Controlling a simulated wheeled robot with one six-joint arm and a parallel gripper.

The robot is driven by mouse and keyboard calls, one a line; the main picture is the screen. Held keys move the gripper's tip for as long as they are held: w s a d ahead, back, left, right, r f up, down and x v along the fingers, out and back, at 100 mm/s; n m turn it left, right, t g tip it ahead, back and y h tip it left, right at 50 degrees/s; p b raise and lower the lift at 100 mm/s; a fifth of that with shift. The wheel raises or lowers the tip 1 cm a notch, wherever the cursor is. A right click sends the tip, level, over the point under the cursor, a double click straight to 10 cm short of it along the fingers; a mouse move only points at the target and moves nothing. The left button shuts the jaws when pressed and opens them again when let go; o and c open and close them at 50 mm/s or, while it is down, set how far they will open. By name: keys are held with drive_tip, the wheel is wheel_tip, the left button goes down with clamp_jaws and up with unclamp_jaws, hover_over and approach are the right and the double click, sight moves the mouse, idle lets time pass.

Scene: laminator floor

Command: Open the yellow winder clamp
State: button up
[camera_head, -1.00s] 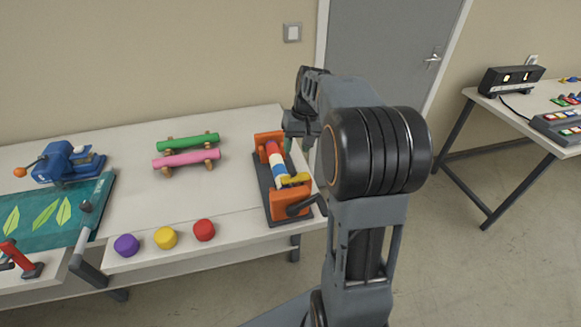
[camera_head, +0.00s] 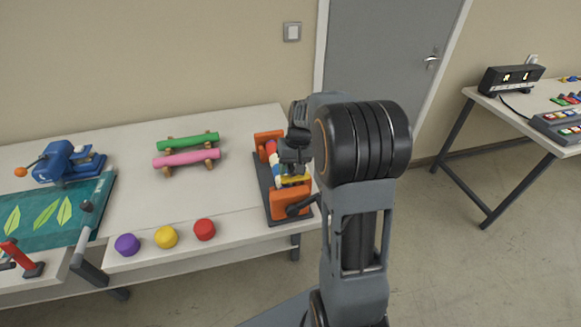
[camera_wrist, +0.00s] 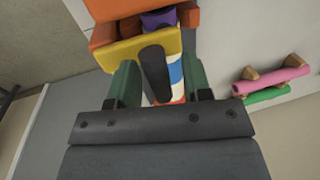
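The winder has orange end blocks (camera_head: 291,203), a dark base and a roll striped blue, white and red. Its yellow clamp (camera_head: 297,179) shows partly below my gripper (camera_head: 290,167), which hides part of the roll. In the wrist view, the yellow clamp (camera_wrist: 135,47) lies just beyond the green fingertips of my gripper (camera_wrist: 160,78). A dark bar (camera_wrist: 156,75) runs from the clamp into the space between the fingers. The fingers are apart, one on each side of the bar; a gap shows on the right, and contact on the left is unclear.
A blue device (camera_head: 68,162) stands farther left.

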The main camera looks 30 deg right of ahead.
clamp_jaws()
